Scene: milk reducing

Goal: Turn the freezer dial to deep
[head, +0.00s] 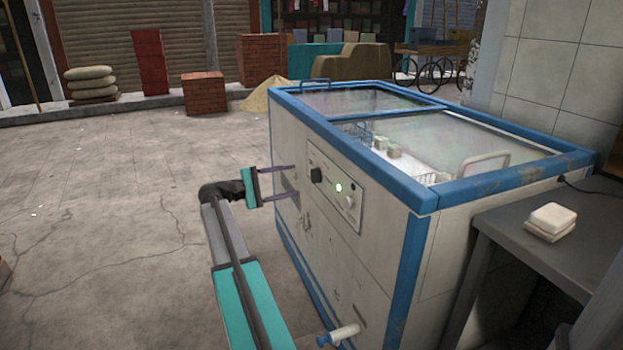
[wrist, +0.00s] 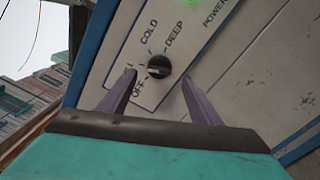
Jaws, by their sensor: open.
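The freezer (head: 345,240) is a white chest with blue edges and sliding glass lids. Its black dial (head: 316,175) sits on a control panel on the front, left of a green light. In the wrist view the dial (wrist: 159,66) has the labels OFF, COLD and DEEP around it. A pale mark shows on the knob's left side, but the exact setting is hard to read. My gripper (head: 295,180) is open and empty in front of the panel. In the wrist view its two fingers (wrist: 158,77) stand apart, one on each side of and below the dial, not closed on it.
A grey table (head: 530,235) with a white stack (head: 550,222) stands right of the freezer. A pale tap-like fitting (head: 343,334) juts out low at the front. Open paved floor (head: 110,220) lies to the left. Brick piles and sacks are far back.

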